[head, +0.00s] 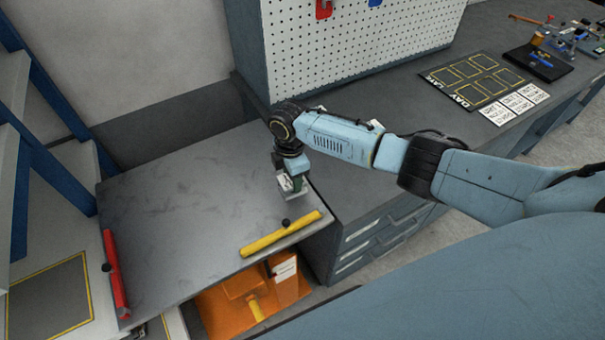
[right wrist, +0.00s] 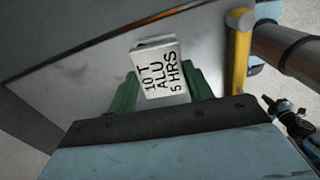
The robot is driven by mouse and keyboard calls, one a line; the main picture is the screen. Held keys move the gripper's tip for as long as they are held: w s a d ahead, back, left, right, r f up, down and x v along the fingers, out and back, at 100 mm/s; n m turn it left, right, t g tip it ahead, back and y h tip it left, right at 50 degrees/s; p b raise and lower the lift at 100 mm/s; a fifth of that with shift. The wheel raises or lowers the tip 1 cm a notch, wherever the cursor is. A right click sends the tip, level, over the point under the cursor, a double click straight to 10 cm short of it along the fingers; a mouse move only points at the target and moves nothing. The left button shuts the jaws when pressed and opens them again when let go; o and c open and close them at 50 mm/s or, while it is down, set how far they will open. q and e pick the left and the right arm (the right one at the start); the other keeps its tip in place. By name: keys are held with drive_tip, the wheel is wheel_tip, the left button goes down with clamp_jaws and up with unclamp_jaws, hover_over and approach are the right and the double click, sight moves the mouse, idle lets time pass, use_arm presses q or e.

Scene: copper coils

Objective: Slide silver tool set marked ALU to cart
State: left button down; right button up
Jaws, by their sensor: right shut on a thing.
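A silver block with a white label reading "10 T ALU 5 HRS" (right wrist: 160,72) sits between the green fingers of my right gripper (right wrist: 163,88). In the head view my right gripper (head: 291,184) points down at the right side of a grey flat top (head: 190,210), which looks like the cart. The gripper is shut on the block; only a small part of the block shows there, and I cannot tell whether it touches the top. A yellow bar (head: 262,242) lies along the near right edge of the top and a red bar (head: 115,270) along its left edge. My left gripper is not in view.
A grey workbench (head: 375,150) with drawers adjoins on the right, under a white pegboard (head: 360,40). A black mat with yellow squares (head: 468,75) and white cards lie farther back. An orange bin (head: 230,305) is below the top. The top's middle is clear.

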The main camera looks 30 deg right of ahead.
drive_tip(key=shift+w+a, duration=0.2)
drive_tip(key=shift+a, duration=0.6)
